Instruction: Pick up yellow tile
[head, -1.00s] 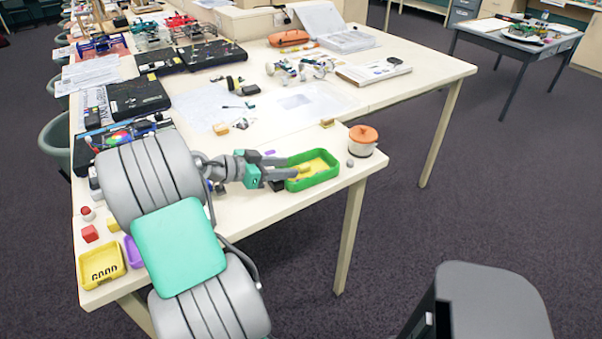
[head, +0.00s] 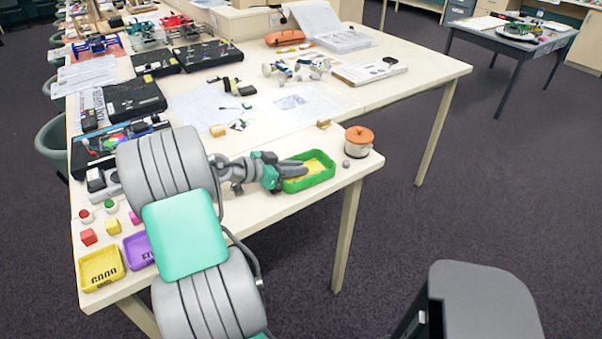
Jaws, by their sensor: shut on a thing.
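My gripper (head: 303,168) reaches into the green tray (head: 312,182) from its left side, near the right end of the table. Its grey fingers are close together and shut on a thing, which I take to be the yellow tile. The fingers hide most of what they hold. Yellow shows inside the tray around the fingertips, and I cannot tell tile from tray floor there. I cannot tell whether the held thing is clear of the tray.
Papers (head: 295,104) lie behind.

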